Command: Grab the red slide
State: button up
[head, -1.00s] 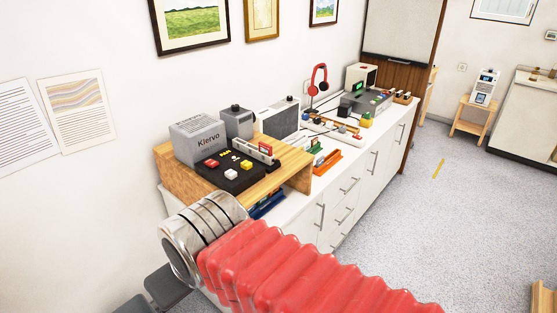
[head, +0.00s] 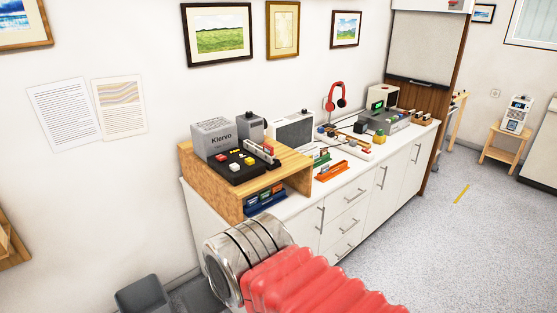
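Several small coloured pieces sit on the wooden riser at the left end of the white counter. A red block (head: 222,157) lies on a black tray (head: 247,174) beside white and yellow ones. A small light rack (head: 258,151) behind them holds upright pieces, and one looks red (head: 268,149); it may be the red slide, but it is too small to be sure. My arm, with a red ribbed sleeve and a silver joint, crosses the bottom of the head view. My gripper's fingers are not in view.
A grey Klervo box (head: 214,139) stands on the wooden riser (head: 214,186). A blue rack (head: 265,200) sits under it. Green (head: 321,158) and orange (head: 332,171) racks lie further right on the counter. A grey bin (head: 140,296) is at lower left.

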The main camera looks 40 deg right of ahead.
aim_at(268, 149)
jog(key=k, duration=0.25)
jog(key=u, duration=0.55)
jog(key=i, duration=1.4)
jog(key=z, duration=1.6)
